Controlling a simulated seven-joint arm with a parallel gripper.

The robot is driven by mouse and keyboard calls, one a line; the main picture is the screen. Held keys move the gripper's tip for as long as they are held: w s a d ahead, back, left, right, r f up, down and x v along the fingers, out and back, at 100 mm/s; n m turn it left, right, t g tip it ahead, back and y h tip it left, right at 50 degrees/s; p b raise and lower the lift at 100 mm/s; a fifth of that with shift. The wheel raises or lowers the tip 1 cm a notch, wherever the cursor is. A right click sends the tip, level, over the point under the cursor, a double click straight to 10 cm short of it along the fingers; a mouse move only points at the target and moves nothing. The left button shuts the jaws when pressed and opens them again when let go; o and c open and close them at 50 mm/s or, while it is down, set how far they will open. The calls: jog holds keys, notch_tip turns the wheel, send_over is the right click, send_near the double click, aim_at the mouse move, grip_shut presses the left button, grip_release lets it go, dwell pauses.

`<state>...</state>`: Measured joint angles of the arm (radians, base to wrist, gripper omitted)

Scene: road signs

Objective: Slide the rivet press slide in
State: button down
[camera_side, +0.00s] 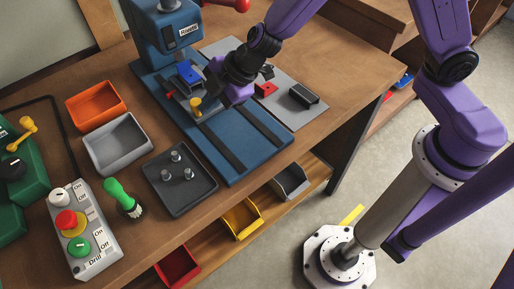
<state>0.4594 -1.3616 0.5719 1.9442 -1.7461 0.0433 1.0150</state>
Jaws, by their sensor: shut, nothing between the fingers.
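The blue rivet press (172,42) stands at the back of its blue base plate (255,140), which has dark rails along it. The press slide, a low metal carriage (205,104) with a yellow knob (196,105) and a blue block (187,73), sits on the base in front of the press column. My gripper (222,88) is shut with nothing in it, close against the right side of the slide. The purple and black wrist hides part of the slide's far side. I cannot tell whether the fingers touch it.
A grey plate (311,113) with a red piece and a black block lies right of the press. Orange (96,104) and grey (118,143) bins, a dark tray of rivets (180,203), a green-handled brush (122,198) and a drill control box (85,235) stand left. Bins sit below the table.

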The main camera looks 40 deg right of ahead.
aim_at(200, 94)
jog(key=shift+w, duration=1.95)
jog(key=shift+w+d, duration=0.1)
jog(key=shift+w, duration=0.05)
